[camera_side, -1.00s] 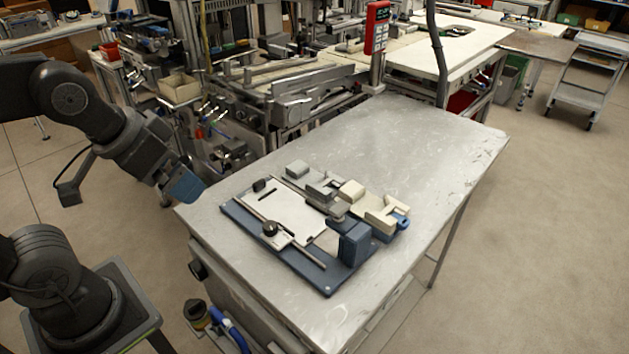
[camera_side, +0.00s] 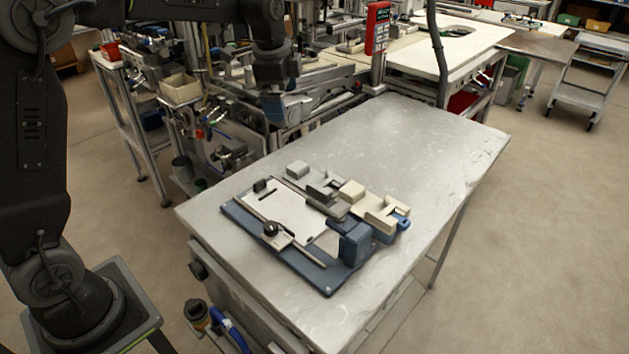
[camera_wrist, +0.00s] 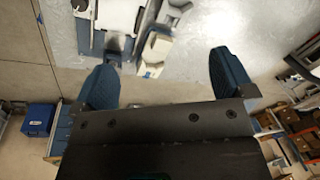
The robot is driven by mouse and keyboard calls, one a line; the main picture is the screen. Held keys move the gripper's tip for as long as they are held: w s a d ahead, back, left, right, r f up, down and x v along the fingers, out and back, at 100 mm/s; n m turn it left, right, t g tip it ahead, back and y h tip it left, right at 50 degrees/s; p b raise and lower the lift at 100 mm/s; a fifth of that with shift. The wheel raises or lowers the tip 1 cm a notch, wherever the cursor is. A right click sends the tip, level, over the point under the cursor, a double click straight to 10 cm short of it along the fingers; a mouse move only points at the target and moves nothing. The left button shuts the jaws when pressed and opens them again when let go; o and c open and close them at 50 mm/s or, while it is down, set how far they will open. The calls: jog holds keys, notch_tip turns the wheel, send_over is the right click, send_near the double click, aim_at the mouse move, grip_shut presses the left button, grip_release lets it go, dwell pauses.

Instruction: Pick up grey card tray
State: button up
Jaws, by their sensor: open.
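What looks like the grey card tray (camera_side: 298,171) lies on the metal table beside the blue board, with raised blocks along it. A cream tray of similar form (camera_side: 380,220) lies at its right end, close to it. In the wrist view a part of the grey tray (camera_wrist: 176,9) shows at the top edge, cut off, with the cream tray (camera_wrist: 155,50) below it. My gripper (camera_side: 285,108) is above and beyond the table's back left edge, apart from the trays. Its two blue fingers (camera_wrist: 165,80) are spread and empty.
The blue board (camera_side: 290,255) carries a white plate, a dark knob and a blue block (camera_side: 355,243) at its right end. The table (camera_side: 430,150) is bare behind and to the right of the trays. Machines stand behind its left side.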

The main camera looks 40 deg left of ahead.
jog(key=w+a+f+m+g, duration=0.1)
jog(key=w+a+f+m, duration=0.2)
jog(key=w+f, duration=0.3)
jog(key=m+g, duration=0.1)
jog(key=m, duration=0.2)
send_over(300, 167)
notch_tip(300, 167, down, 8)
jog(key=f, duration=0.8)
jog(key=shift+w+d, duration=0.15)
jog(key=shift+d, duration=0.1)
jog(key=shift+a+f, duration=0.15)
jog(key=shift+f, duration=1.15)
jog(key=shift+a+f, duration=0.1)
jog(key=shift+f, duration=1.2)
jog(key=shift+c, duration=0.3)
jog(key=c, duration=0.7)
jog(key=shift+r, duration=0.15)
